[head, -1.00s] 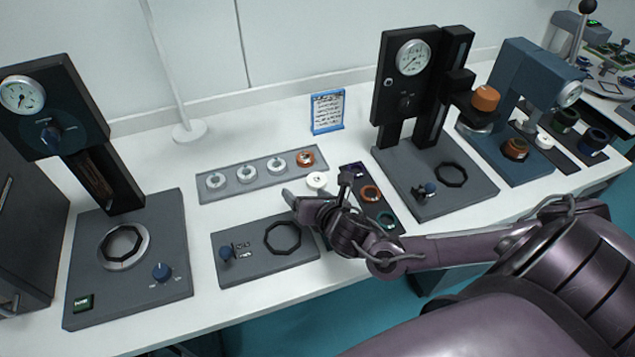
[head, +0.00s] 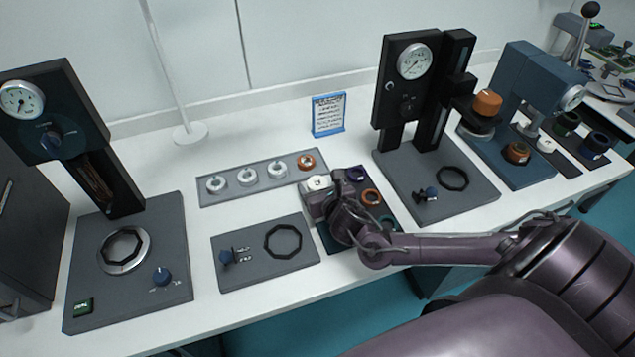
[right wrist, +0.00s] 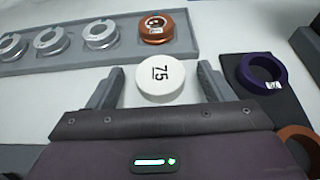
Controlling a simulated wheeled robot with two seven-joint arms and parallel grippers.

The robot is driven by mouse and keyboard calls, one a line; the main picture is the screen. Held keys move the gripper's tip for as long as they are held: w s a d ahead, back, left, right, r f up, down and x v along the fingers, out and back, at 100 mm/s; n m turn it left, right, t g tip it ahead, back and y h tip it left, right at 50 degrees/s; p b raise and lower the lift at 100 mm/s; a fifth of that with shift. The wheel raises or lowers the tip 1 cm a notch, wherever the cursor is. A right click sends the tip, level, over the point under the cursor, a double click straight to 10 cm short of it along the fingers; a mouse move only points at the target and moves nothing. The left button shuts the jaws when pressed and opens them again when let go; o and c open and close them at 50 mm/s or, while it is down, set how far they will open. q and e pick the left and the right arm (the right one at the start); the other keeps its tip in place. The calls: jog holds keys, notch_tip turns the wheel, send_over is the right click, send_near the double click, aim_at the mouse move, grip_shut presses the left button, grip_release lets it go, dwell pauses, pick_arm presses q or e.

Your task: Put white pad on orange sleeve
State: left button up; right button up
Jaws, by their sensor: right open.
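The white pad (head: 318,182), a round disc marked 75, stands on the bench top. In the right wrist view the pad (right wrist: 161,82) sits between the two spread fingers of my right gripper (right wrist: 158,88), with gaps on both sides. The gripper (head: 316,190) is open. An orange ring (head: 306,161) with a light label sits at the right end of the grey tray; it also shows in the right wrist view (right wrist: 157,28). Another orange ring (head: 371,197) lies on the dark tray. Which one is the orange sleeve I cannot tell. My left gripper is not in view.
The grey tray (head: 205,198) also holds several silver-white rings. A purple ring (right wrist: 262,74) lies on the dark tray close to my right finger. A base plate (head: 240,276) with an octagonal ring is at front left. Presses stand left (head: 170,215) and right (head: 482,190).

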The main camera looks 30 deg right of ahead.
jog(key=shift+w+f, duration=0.1)
jog(key=shift+w, duration=0.05)
jog(key=c, duration=1.1)
jog(key=shift+c, duration=0.2)
